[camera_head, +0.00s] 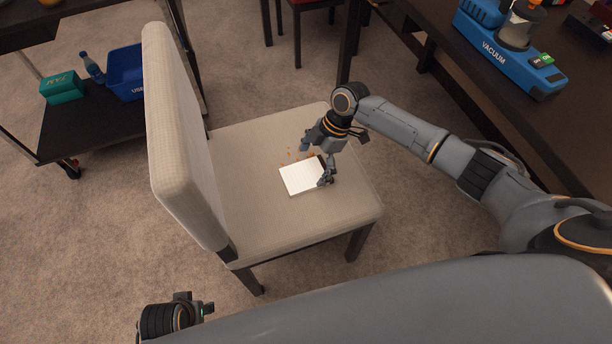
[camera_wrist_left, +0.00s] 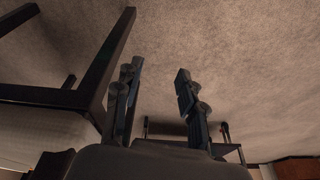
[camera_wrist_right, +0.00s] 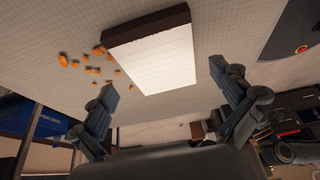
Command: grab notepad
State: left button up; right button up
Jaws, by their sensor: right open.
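The notepad (camera_head: 302,176) lies flat on the chair seat, white lined paper with a dark brown binding along one edge. It shows large in the right wrist view (camera_wrist_right: 155,62). My right gripper (camera_head: 317,165) is open above the seat at the notepad's right side, its fingers apart and nothing held. In the right wrist view, the fingers (camera_wrist_right: 168,88) stand on either side of the notepad's near end; I cannot tell if they touch it. My left gripper (camera_wrist_left: 158,75) is open and empty, away from the notepad, low beside the chair over the carpet.
The beige chair (camera_head: 250,220) has its tall backrest on the left. Orange crumbs (camera_wrist_right: 90,68) lie beside the notepad. A cart with a blue bin (camera_head: 126,72) and a teal box (camera_head: 62,88) stands left. A dark counter with a blue vacuum device (camera_head: 510,55) is at right.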

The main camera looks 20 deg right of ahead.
jog(key=shift+x, duration=1.15)
pick_arm(q)
jog(key=shift+v, duration=0.8)
jog(key=shift+w, duration=0.25)
pick_arm(e)
jog(key=c, duration=1)
jog(key=shift+c, duration=0.3)
jog(key=shift+r, duration=0.15)
